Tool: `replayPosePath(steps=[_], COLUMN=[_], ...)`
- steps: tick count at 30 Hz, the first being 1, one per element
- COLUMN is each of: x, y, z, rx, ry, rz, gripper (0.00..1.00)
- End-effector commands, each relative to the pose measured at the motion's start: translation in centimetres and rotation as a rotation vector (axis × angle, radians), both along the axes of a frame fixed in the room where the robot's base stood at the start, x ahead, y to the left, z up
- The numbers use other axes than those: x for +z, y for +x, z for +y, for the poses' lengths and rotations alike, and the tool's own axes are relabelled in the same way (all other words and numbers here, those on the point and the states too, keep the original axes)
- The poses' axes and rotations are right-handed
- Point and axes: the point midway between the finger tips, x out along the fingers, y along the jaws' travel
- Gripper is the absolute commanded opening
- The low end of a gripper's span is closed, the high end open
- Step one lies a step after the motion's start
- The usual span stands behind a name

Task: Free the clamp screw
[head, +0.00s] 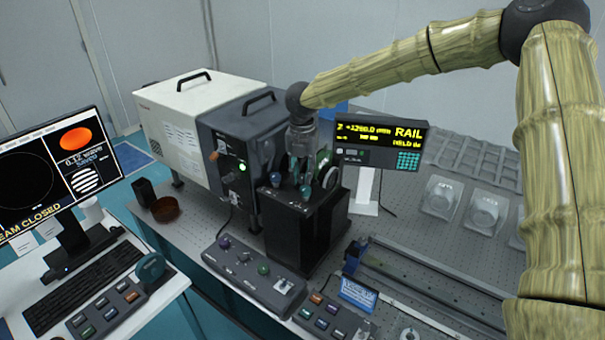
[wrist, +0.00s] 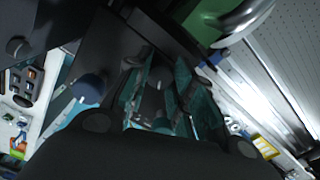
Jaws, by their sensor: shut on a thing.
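A black block-shaped mount (head: 298,235) stands on the optical table, with small knobs on its top. A blue knob (head: 275,179) and a teal knob (head: 305,192) show there, and a blue-grey knob (wrist: 90,88) shows in the wrist view. My gripper (head: 301,160) is down at the top of the mount. Its teal fingers (wrist: 163,88) are shut on a small dark part between them, apparently the clamp screw. The fingers and shadow hide most of it, so its turn or looseness cannot be told.
A grey handle (head: 331,177) and a green part (head: 322,157) stand close right of my gripper. Behind are a white and dark instrument box (head: 225,140) and a readout showing "RAIL" (head: 385,145). A control box (head: 255,275) lies in front; a rail (head: 430,285) runs right.

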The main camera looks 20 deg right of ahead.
Motion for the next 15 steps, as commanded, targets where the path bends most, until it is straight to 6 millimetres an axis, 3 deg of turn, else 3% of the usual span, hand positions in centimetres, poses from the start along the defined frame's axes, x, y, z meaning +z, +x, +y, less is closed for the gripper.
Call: replayPosePath(steps=[4,5,8,15], x=[-0.03,-0.04,-0.03,-0.03], y=[-0.04,-0.04,-0.03,-0.02], z=[0.00,0.00,0.01,0.03], rx=[0.000,0.001,0.001,0.001], ry=[0.000,0.000,0.000,0.000], rz=[0.001,0.001,0.001,0.001], gripper=[0.00,0.29,0.47,0.47])
